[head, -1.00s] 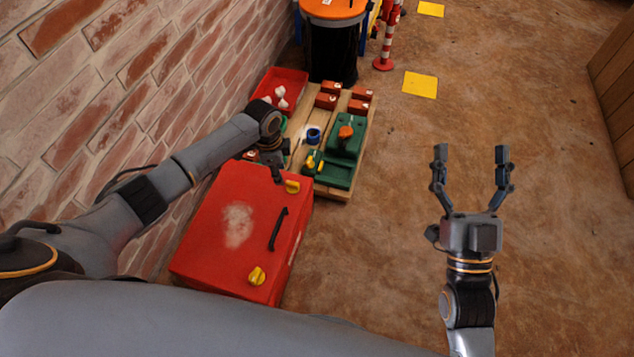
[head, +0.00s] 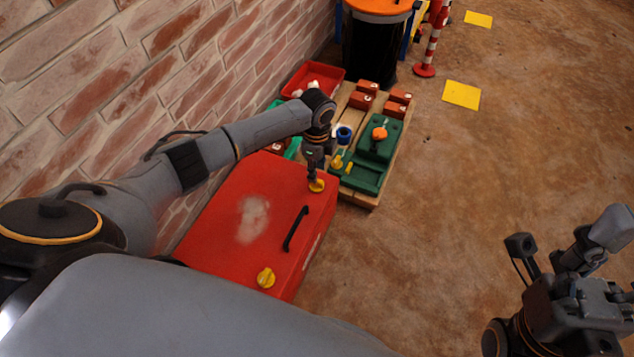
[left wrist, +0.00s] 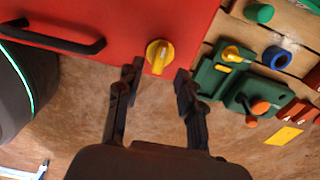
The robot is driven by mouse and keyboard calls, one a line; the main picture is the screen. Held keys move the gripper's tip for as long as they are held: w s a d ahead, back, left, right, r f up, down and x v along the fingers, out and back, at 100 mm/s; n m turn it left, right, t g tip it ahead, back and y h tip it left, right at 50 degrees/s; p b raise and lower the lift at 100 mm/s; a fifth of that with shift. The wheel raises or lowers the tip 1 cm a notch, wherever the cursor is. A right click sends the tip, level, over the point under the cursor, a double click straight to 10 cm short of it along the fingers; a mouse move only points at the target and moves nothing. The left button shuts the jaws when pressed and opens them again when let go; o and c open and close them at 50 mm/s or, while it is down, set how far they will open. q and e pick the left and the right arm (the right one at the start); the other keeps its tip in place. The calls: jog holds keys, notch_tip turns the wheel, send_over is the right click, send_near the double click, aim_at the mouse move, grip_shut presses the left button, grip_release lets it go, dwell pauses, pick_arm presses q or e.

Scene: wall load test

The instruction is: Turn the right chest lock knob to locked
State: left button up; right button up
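The red chest (head: 215,215) stands against the brick wall, with a black handle (head: 296,228) between two yellow knobs. The far knob (head: 317,186), at the chest's right end seen from the handle side, is below my left gripper (head: 315,175). In the left wrist view this knob (left wrist: 160,56) lies just beyond and between the open fingertips of my left gripper (left wrist: 158,76); I cannot tell whether they touch it. Its raised grip runs nearly up and down there. The near knob (head: 266,278) is free. My right gripper (head: 565,240) is open and empty, over the floor at right.
A wooden board (head: 360,198) with green fixtures (head: 361,178), a blue ring (head: 344,134) and red blocks lies beyond the chest. A red bin (head: 305,75) and a black barrel with an orange top (head: 375,45) stand farther back. The floor at right is open.

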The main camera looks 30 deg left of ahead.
pick_arm(q)
notch_tip(320, 180, down, 4)
jog(key=shift+f+b, duration=0.25)
jog(key=shift+b, duration=0.55)
jog(key=shift+c, duration=0.2)
grip_shut()
